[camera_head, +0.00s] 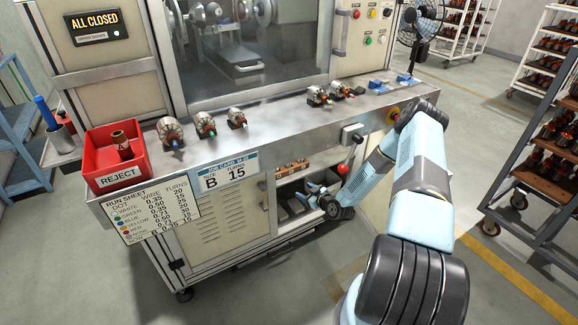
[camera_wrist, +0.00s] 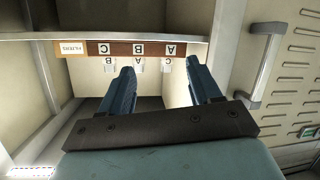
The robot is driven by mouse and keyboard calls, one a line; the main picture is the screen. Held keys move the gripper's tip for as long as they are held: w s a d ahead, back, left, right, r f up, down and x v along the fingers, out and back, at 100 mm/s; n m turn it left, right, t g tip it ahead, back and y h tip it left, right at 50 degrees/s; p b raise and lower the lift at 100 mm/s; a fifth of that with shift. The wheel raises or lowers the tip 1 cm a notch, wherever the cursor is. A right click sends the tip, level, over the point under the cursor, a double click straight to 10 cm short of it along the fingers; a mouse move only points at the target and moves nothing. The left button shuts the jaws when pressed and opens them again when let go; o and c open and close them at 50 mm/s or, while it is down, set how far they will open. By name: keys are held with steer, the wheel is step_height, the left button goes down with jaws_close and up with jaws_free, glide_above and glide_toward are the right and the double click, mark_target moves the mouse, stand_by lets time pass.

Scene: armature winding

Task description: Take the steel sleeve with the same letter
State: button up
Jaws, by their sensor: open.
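The job card (camera_head: 224,174) on the cabinet front reads B and 15. My gripper (camera_head: 313,190) is at the open lower bay of the cabinet. In the wrist view its two dark blue fingers (camera_wrist: 160,68) stand apart with nothing held between them. Beyond the fingertips a brown strip (camera_wrist: 154,48) carries upside-down letters C, B and A from left to right. I cannot tell whether these are steel sleeves or tags.
A red REJECT tray (camera_head: 109,178) holds a brown part marked A. Several wound armatures (camera_head: 171,131) lie on the metal ledge. A run sheet (camera_head: 160,213) hangs at the left front. A shelf edge (camera_wrist: 130,37) and a door handle (camera_wrist: 265,65) border the bay.

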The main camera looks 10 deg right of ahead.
mark_target(290, 168)
steer(key=w+a+m+t+h, duration=0.1)
steer(key=w+m, duration=0.1)
steer(key=w, duration=0.4)
steer(key=w+a+r+m+t+h, duration=0.1)
steer(key=w+t, duration=0.1)
steer(key=w, duration=0.3)
steer(key=w+a+m+t+h, duration=0.1)
steer(key=w+m, duration=0.1)
steer(key=w, duration=0.4)
steer(key=shift+w+a+r+m, duration=0.1)
steer(key=shift+w+r+m, duration=0.2)
steer(key=shift+w+r, duration=0.1)
steer(key=shift+s, duration=0.1)
steer(key=shift+c, duration=0.4)
steer(key=c, duration=1.1)
